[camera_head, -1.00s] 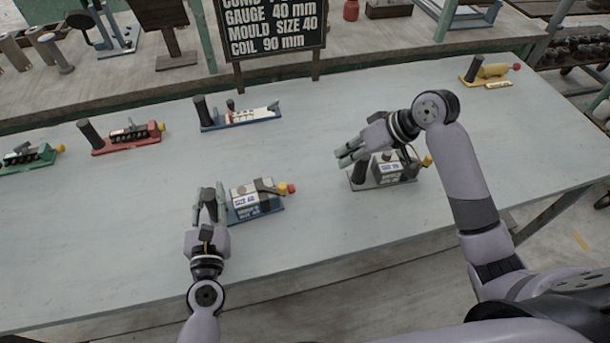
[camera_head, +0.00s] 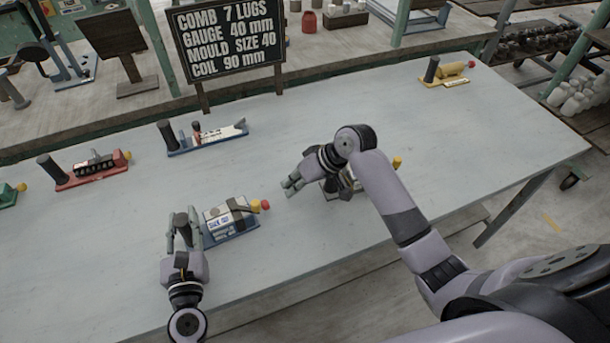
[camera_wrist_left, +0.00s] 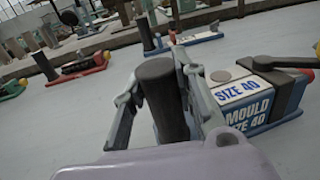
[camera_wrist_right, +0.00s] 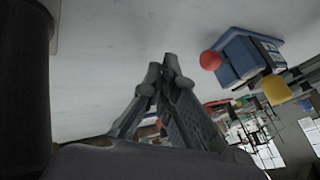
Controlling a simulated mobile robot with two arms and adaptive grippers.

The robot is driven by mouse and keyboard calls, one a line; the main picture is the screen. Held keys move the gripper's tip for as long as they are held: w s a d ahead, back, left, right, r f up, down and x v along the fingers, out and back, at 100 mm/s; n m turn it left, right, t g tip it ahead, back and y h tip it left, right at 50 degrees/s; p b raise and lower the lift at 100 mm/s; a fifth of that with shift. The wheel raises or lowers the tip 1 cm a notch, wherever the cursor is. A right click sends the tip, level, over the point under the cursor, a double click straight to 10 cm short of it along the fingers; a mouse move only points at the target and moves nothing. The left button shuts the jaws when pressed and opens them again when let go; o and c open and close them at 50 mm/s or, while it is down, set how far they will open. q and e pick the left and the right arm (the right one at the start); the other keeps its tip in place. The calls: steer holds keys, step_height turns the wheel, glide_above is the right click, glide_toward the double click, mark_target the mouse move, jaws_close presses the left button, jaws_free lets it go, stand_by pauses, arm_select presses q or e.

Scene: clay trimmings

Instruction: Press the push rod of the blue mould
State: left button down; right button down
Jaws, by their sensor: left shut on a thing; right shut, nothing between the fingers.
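The blue mould (camera_head: 232,238) stands on the table, a blue base with a white block lettered "SIZE 40" and a dark strap. It also shows in the left wrist view (camera_wrist_left: 270,115). A red ball knob (camera_head: 265,205) and a yellow knob (camera_head: 255,206) are at its right end; the red knob also shows in the right wrist view (camera_wrist_right: 210,60). My left gripper (camera_head: 182,222) is shut on the mould's dark upright post (camera_wrist_left: 163,100). My right gripper (camera_head: 289,187) is shut and empty, a little right of the red knob and apart from it.
A grey mould (camera_head: 330,194) is partly hidden behind my right arm. A red mould (camera_head: 92,178), a green one (camera_head: 8,195), another blue-based one (camera_head: 208,140) and a yellow one (camera_head: 445,75) stand around. A lettered board (camera_head: 228,45) stands at the back. Table right of centre is clear.

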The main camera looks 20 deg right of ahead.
arm_select(q)
steer(key=shift+f, duration=0.25)
arm_select(e)
steer(key=shift+s+a, duration=0.2)
steer(key=shift+a, duration=1.8)
steer(key=shift+s+a, duration=0.15)
steer(key=shift+a, duration=1.25)
steer(key=shift+d, duration=0.55)
steer(key=d, duration=0.3)
steer(key=shift+d, duration=0.15)
steer(key=v, duration=1)
